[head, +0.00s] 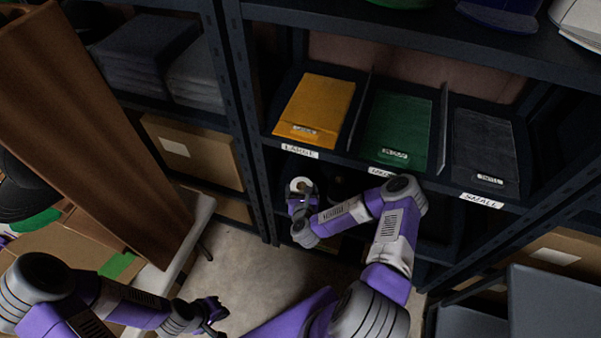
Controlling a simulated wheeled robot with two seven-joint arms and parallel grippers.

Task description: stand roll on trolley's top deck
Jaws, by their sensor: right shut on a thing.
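A small roll with a pale round end (299,184) is held in my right gripper (301,190), in front of the middle shelving unit and below the label strip of its bin shelf. The jaws are shut on the roll, and they hide most of its side. My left gripper (217,316) is low in the view, above the concrete floor, with its fingers apart and nothing between them. A grey flat-topped unit (555,305) at the bottom right may be the trolley; it is cut off by the frame and I cannot tell for sure.
Dark shelving (240,110) holds an orange folded cloth (316,105), a green one (398,125) and a grey one (484,145) in labelled bins. A brown board (90,130) leans at the left beside a pale-edged table (200,215). Bare floor (240,270) lies between.

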